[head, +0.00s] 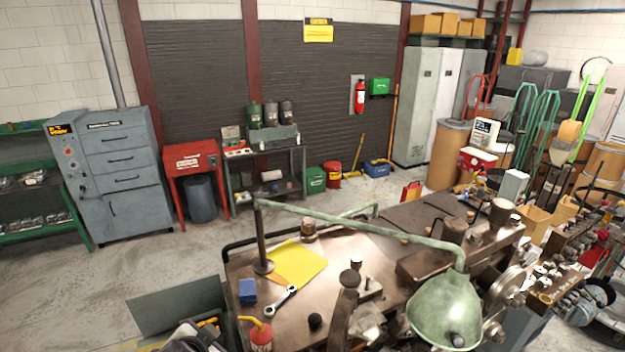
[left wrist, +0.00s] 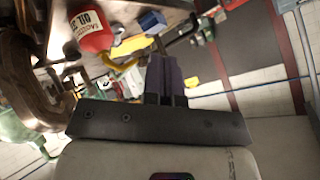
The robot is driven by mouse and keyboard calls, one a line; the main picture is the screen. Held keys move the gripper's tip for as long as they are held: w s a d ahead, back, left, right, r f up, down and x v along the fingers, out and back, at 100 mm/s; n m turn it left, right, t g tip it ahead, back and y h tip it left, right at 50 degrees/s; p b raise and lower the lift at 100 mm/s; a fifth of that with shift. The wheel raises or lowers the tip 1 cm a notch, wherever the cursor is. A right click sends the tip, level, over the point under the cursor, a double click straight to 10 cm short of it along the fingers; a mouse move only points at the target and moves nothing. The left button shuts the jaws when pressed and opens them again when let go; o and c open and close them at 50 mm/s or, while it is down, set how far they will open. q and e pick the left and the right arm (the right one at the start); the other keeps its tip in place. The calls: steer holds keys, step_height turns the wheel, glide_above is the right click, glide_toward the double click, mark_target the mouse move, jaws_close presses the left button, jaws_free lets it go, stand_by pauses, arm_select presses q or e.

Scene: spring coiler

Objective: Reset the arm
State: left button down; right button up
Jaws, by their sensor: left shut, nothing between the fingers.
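My left gripper (left wrist: 165,65) shows in the left wrist view, with its dark fingers together and nothing held between them. It points toward the bench, and the red oil can (left wrist: 90,32) with its yellow spout is to the left of the fingertips. The blue block (left wrist: 152,22) is just beyond the tips in the picture; I cannot tell the distance. In the head view I cannot clearly make out the left gripper. My right gripper is in neither view. The spring coiler's metal bench (head: 360,250) fills the lower middle of the head view, with a green lamp (head: 445,308) on a bent arm over it.
The bench carries a yellow sheet (head: 297,264), a ring spanner (head: 280,300), the blue block (head: 248,291) and the red oil can (head: 261,337). Machinery crowds the right. Open concrete floor (head: 150,260) lies behind and left of the bench.

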arm_select(q)
steer(key=s+f+n+g, duration=0.1)
steer(key=s+f+g, duration=0.1)
steer(key=s+f, duration=0.4)
steer(key=s+f+n+g, duration=0.2)
steer(key=s+f, duration=0.5)
steer(key=s, duration=1)
steer(key=s+f+n+g+h, duration=0.1)
steer(key=s+f, duration=0.5)
steer(key=s, duration=0.6)
steer(key=shift+f+n+g, duration=0.4)
steer(key=shift+n+g, duration=0.2)
steer(key=shift+g, duration=0.1)
